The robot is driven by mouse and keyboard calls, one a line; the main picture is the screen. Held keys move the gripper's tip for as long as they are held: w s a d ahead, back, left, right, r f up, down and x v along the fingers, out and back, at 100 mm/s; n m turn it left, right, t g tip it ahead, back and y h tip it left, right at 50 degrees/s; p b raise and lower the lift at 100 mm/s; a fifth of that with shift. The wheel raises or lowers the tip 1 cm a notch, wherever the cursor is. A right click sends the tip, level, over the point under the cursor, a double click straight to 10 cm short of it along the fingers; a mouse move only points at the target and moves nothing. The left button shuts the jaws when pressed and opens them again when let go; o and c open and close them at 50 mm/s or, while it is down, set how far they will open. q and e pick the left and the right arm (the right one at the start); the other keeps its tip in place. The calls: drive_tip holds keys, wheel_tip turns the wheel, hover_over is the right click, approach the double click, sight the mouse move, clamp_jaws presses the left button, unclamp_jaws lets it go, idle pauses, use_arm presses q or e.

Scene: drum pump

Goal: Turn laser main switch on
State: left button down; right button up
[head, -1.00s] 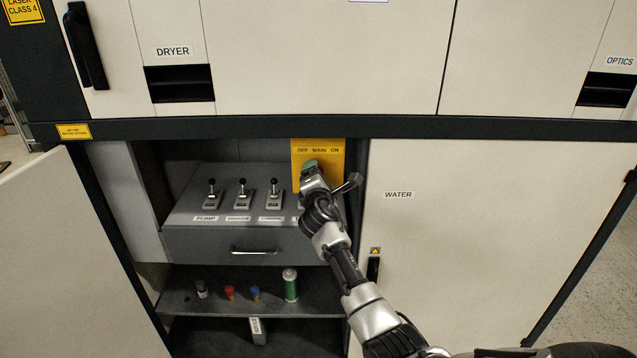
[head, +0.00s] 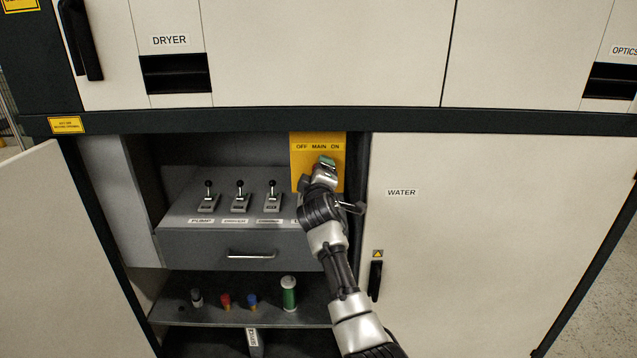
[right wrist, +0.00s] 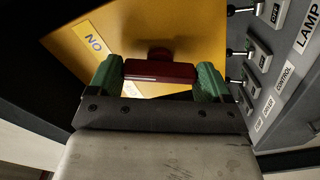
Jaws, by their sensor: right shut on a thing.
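The yellow main switch panel (head: 302,166) is at the right end of the open cabinet bay and reads OFF, MAIN, ON. It also fills the upper middle of the right wrist view (right wrist: 185,30). My right gripper (head: 327,161) is in front of the panel, below the words MAIN and ON. In the right wrist view its green fingers (right wrist: 158,78) are shut on the dark red switch handle (right wrist: 160,71), one at each end. The ON label (right wrist: 94,44) lies up and left of the handle there. The head view hides the handle behind my gripper. My left gripper is not in view.
Several small lever switches (head: 240,198) stand on the grey console left of my right arm. A shelf (head: 210,318) below holds small coloured items and a green cylinder (head: 289,294). The closed WATER door (head: 480,230) is on the right; an open door (head: 50,240) stands at left.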

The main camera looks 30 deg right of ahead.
drive_tip(key=shift+f+m+b, duration=0.15)
drive_tip(key=shift+m+b, duration=0.7)
drive_tip(key=shift+m, duration=1.05)
drive_tip(key=o, duration=0.8)
drive_tip(key=shift+a, duration=0.1)
drive_tip(key=b+v, duration=0.1)
drive_tip(key=v, duration=0.9)
drive_tip(key=shift+s+a, duration=0.15)
drive_tip(key=shift+s, duration=0.15)
